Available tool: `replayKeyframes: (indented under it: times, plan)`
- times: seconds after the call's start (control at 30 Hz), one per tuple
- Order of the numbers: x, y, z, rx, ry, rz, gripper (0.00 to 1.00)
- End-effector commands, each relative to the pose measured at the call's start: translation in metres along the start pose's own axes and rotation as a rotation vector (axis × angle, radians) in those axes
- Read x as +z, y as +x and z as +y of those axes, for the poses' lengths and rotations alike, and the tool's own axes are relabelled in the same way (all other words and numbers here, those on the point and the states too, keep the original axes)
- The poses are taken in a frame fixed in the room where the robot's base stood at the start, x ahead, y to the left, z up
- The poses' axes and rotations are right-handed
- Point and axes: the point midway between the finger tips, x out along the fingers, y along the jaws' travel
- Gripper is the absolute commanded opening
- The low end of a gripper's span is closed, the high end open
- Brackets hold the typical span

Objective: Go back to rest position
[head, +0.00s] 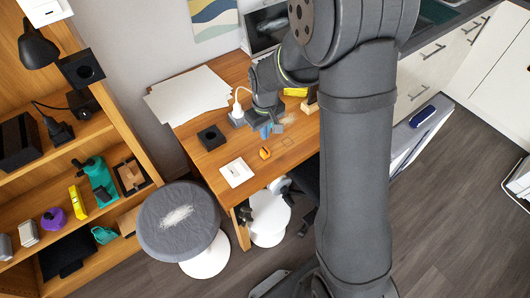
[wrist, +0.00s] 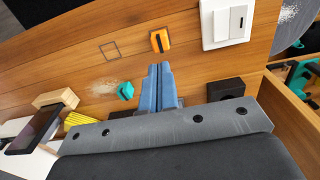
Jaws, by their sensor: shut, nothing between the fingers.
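My gripper (head: 268,131) is above the wooden desk (head: 195,150) in the head view, with my arm reaching down to it. In the wrist view its two blue fingers (wrist: 159,68) lie together, shut and empty. Beyond the fingertips a small orange block (wrist: 160,41) lies on the desk, apart from the gripper. It also shows in the head view (head: 265,153). A small teal block (wrist: 125,91) lies to the left of the fingers in the wrist view.
A white switch plate (head: 237,172) and a black square block (head: 211,137) are on the desk. White sheets (head: 188,98) lie at its back left. A shelf unit (head: 125,115) stands at left. A grey round stool (head: 178,221) stands in front of the desk.

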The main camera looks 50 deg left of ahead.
Motion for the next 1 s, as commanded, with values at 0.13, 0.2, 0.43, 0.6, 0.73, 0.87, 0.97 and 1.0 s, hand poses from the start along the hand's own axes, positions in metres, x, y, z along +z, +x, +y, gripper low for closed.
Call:
replayKeyframes:
  times: [0.13, 0.2, 0.43, 0.6, 0.73, 0.87, 0.97, 1.0]
  plan:
    - [0.000, -0.001, 0.000, 0.000, 0.000, 0.000, 0.00]
    - [0.000, -0.001, 0.000, 0.000, 0.000, 0.000, 0.00]
    - [0.001, 0.008, 0.000, -0.001, 0.000, -0.003, 0.00]
    - [0.001, 0.032, 0.000, -0.001, 0.000, -0.004, 0.00]
    - [0.001, 0.050, 0.000, -0.001, 0.000, -0.004, 0.00]
    - [0.001, 0.062, 0.000, -0.001, 0.000, -0.002, 0.00]
    - [0.001, 0.068, 0.000, -0.001, 0.000, -0.002, 0.00]
    - [0.000, 0.069, 0.000, 0.000, 0.000, -0.001, 0.00]
